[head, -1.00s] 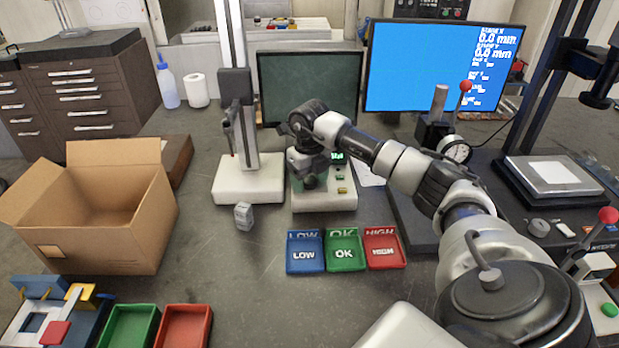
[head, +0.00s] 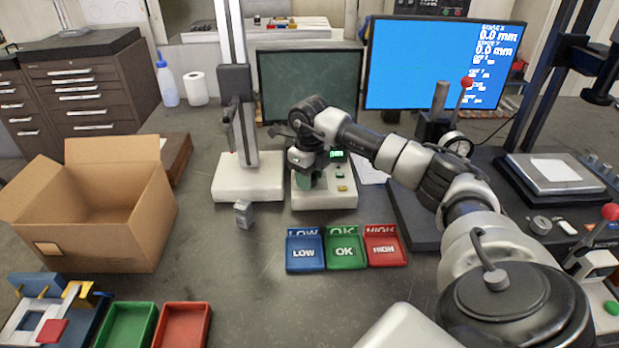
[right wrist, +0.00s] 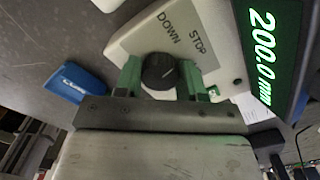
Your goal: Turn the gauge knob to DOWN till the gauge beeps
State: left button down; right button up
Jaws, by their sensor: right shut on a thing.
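The gauge's control box (head: 325,202) is a pale box with a green digital display, standing on the bench beside the tall gauge stand (head: 248,180). In the right wrist view its display (right wrist: 264,50) reads 200.0 mm. The round black gauge knob (right wrist: 158,71) sits below the printed words DOWN and STOP. My right gripper (right wrist: 160,78) has its green fingers on either side of the knob and is shut on it. In the head view my right gripper (head: 303,178) is over the box's left part, and the knob is hidden. My left gripper is not in view.
A small grey block (head: 243,214) stands in front of the gauge stand. Blue LOW (head: 305,267), green OK (head: 345,265) and red HIGH (head: 387,262) trays lie in front of the box. An open cardboard box (head: 100,240) is at left. Bench between is clear.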

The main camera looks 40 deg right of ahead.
jog(key=shift+n+b, duration=0.4)
jog(key=shift+n, duration=1.8)
jog(key=shift+r, duration=0.1)
jog(key=o, duration=0.9)
notch_tip(320, 180, up, 11)
jog(key=shift+f+b, duration=0.15)
jog(key=shift+b, duration=0.7)
